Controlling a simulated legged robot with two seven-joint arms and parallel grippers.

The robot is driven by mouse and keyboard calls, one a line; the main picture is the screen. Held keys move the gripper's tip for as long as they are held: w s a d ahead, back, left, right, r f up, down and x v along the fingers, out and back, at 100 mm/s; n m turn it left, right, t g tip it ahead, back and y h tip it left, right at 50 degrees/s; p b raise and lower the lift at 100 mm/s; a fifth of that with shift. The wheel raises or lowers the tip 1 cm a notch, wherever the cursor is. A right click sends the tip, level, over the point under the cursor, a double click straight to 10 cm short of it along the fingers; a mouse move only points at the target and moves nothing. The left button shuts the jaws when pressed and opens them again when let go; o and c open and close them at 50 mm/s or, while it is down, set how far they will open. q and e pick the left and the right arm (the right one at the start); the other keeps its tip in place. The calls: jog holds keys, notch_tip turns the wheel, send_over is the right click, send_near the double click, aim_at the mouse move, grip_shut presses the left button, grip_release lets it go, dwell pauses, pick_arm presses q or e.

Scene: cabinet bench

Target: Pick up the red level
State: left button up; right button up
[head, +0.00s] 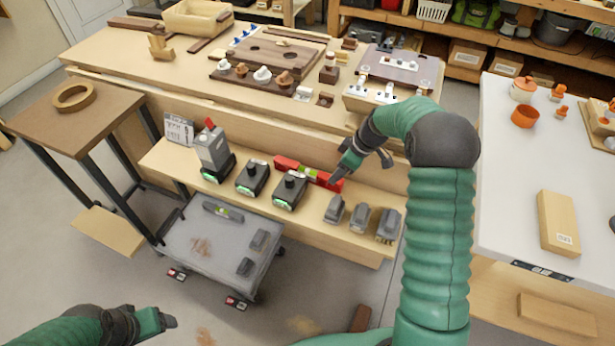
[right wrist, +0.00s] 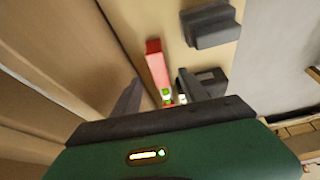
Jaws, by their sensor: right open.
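The red level (head: 309,173) lies on the wooden shelf below the bench top, behind the black and green devices, in the head view. It has light green vials at its middle. In the right wrist view the red level (right wrist: 156,66) runs down between my two fingers, its lower part hidden by the gripper. My right gripper (head: 341,175) is open above the level's right end; I cannot tell whether a finger touches it. The right gripper's fingers also show in the right wrist view (right wrist: 160,95). My left gripper (head: 160,320) is at the lower left, away from the shelf; its jaw opening is unclear.
Several black devices with green lights (head: 252,178) stand in front of the level. Several grey tools (head: 360,217) stand to its right on the shelf. The bench top overhangs behind. A grey cart (head: 215,245) stands below with another level (head: 223,211) on it.

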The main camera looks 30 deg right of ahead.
aim_at(308, 174)
jog(key=x, duration=0.2)
jog(key=b+x, duration=0.1)
jog(key=x, duration=0.3)
jog(key=shift+w+a, duration=0.15)
jog(key=shift+w, duration=0.25)
jog(key=shift+r, duration=0.15)
jog(key=shift+c, duration=1.4)
grip_shut()
